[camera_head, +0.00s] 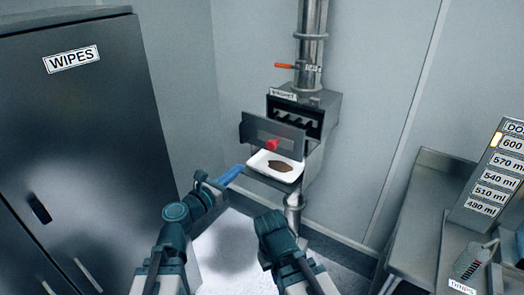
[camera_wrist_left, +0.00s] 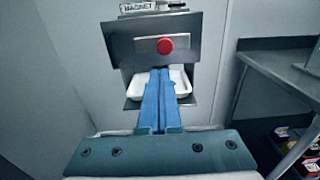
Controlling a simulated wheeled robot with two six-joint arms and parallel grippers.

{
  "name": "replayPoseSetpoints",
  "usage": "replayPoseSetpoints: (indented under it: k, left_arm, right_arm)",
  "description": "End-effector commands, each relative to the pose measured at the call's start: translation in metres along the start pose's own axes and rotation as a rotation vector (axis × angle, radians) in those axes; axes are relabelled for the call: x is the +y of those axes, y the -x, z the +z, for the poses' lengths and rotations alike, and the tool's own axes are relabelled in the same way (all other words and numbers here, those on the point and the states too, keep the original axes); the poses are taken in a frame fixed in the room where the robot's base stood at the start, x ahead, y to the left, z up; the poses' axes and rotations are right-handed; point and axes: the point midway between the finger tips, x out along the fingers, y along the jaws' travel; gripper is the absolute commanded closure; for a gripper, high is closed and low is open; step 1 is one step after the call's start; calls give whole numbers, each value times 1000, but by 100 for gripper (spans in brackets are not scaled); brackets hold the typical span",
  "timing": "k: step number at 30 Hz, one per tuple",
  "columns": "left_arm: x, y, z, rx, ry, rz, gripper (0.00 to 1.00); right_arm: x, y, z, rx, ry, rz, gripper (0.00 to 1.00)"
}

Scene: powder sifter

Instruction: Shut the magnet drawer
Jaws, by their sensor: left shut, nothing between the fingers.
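The magnet drawer (camera_head: 255,130) is pulled out from its grey housing (camera_head: 322,125), with dark bars visible in the gap behind its front panel. The red knob (camera_head: 272,145) sits on the panel. The wrist view shows the drawer front (camera_wrist_left: 122,45) and knob (camera_wrist_left: 166,45) straight ahead. My left gripper (camera_head: 232,174) is shut and empty, its blue fingers (camera_wrist_left: 159,95) pointing toward the drawer from below left, apart from the knob in the head view. My right gripper (camera_head: 275,228) is low in the middle; its fingers are not clearly visible.
A white tray (camera_head: 290,177) with brown powder sits on a shelf below the drawer. A pipe with an orange-handled valve (camera_head: 285,66) rises above the housing. A dark WIPES cabinet (camera_head: 85,120) stands left. A metal bench (camera_head: 422,215) stands right.

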Motion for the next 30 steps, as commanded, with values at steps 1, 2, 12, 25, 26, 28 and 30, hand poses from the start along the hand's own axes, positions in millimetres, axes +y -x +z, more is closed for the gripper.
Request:
replayPoseSetpoints:
  k: [1,2,12,25,26,28,30]
  left_arm:
    - [1,0,0,-2,5,2,100]
    - [1,0,0,-2,6,2,100]
    - [1,-46,0,0,1,-3,100]
    - [0,-123,0,0,-1,-2,100]
    - [0,-126,0,0,-1,-2,100]
    - [0,-132,0,0,-1,-2,100]
    - [0,-137,0,0,-1,-2,100]
  right_arm:
    - [0,0,0,0,0,0,100]
    - [0,0,0,0,0,0,100]
    - [0,0,0,0,0,0,100]
    - [0,0,0,0,0,0,100]
    - [0,0,0,0,0,0,100]
    - [0,0,0,0,0,0,100]
    - [0,0,0,0,0,0,100]
